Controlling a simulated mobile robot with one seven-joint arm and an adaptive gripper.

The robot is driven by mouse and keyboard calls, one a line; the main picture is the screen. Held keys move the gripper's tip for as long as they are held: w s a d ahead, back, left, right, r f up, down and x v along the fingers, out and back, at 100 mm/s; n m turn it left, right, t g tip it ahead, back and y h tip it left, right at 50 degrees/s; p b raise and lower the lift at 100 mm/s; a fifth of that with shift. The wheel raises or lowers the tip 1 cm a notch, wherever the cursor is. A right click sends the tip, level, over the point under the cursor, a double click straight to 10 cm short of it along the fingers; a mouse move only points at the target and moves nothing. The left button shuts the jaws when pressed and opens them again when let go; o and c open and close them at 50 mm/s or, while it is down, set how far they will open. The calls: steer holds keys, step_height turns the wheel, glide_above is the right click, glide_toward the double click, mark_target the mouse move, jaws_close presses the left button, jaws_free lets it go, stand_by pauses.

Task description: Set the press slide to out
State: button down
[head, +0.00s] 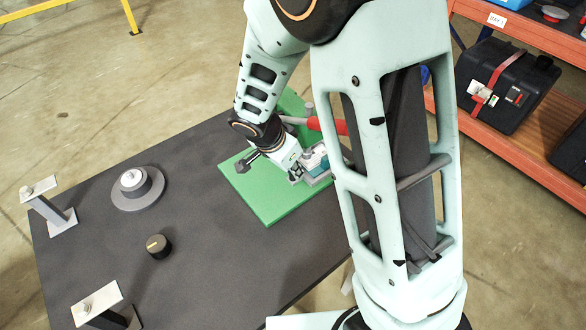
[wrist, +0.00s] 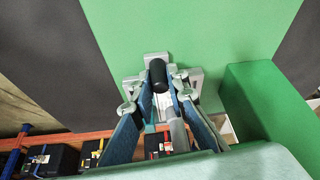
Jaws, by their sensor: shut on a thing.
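The press stands on a green base plate (head: 262,205) on the dark table in the head view, with a red lever (head: 314,124) and grey parts beside my gripper. My gripper (head: 308,168) is low over the plate and hides part of the press. In the wrist view, my gripper (wrist: 160,92) has its blue fingers closed in around the press slide, whose black cylindrical end (wrist: 157,74) shows between the fingertips. Grey blocks stand around the fingertips. How far out the slide stands is hard to tell, as the fingers and arm cover much of it.
On the dark table (head: 215,285) stand a round grey dial (head: 137,188), a black knob (head: 158,246) and two grey brackets (head: 48,205) at the left. A green block (wrist: 265,105) rises right of my gripper in the wrist view. An orange rack (head: 530,110) stands beyond.

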steer(key=shift+a, duration=0.1)
steer(key=shift+s+a+f+b, duration=0.15)
steer(key=shift+a+b, duration=0.15)
steer(key=shift+b, duration=0.2)
steer(key=s+a+b, duration=0.2)
steer(key=a, duration=0.1)
steer(key=s+a+b, duration=0.3)
steer(key=a, duration=0.1)
steer(key=s+a+b, duration=0.2)
steer(key=a, duration=0.2)
steer(key=shift+s+b, duration=0.25)
steer(key=shift+b, duration=0.05)
steer(key=shift+s+a+r, duration=0.2)
steer(key=shift+s+a, duration=0.05)
steer(key=shift+a, duration=0.1)
steer(key=c, duration=1.9)
jaws_free()
steer(key=shift+s+a, duration=0.1)
steer(key=shift+c, duration=0.2)
steer(key=shift+o, duration=0.3)
steer(key=v, duration=1.2)
